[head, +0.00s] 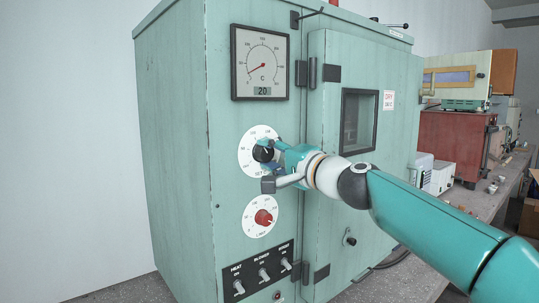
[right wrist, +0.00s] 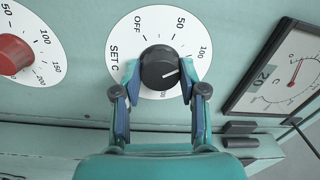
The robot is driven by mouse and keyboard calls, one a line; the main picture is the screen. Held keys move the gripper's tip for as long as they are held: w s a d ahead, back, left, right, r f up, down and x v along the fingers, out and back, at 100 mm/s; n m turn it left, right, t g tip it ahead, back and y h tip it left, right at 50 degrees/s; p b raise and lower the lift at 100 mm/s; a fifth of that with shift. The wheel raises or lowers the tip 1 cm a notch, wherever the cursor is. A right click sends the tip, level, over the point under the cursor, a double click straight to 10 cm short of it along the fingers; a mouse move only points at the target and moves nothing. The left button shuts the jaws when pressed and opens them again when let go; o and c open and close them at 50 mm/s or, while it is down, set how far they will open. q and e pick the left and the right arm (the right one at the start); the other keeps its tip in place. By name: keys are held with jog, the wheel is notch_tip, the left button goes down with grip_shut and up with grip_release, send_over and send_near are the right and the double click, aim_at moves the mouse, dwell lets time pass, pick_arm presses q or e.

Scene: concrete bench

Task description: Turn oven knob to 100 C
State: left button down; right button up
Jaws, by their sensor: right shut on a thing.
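The black SET C knob (head: 263,151) sits on a white dial (head: 245,148) on the front of the green oven (head: 227,185). In the right wrist view the knob (right wrist: 160,62) is between the two fingers of my right gripper (right wrist: 158,76), which is shut on its sides. It also shows in the head view (head: 272,157). The knob's white pointer line points to the right, toward the side of the dial with the 100 mark (right wrist: 204,51). The exact reading is hard to tell, as a finger covers part of the scale. My left gripper is not in view.
A square gauge (head: 261,63) above reads 20. A red-knob dial (head: 262,216) is below. Under it is a black panel (head: 264,272) with several switches. The oven door (head: 340,70) with a small window is to the right. A bench (head: 483,195) with boxes stands behind.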

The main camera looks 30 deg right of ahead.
jog(key=shift+f+m, duration=0.2)
jog(key=shift+m, duration=0.7)
jog(key=shift+f, duration=0.1)
jog(key=o, duration=1.1)
jog(key=shift+d, duration=0.1)
jog(key=shift+o, duration=0.2)
jog(key=s, duration=1.2)
jog(key=shift+d+f, duration=0.25)
jog(key=shift+d, duration=0.1)
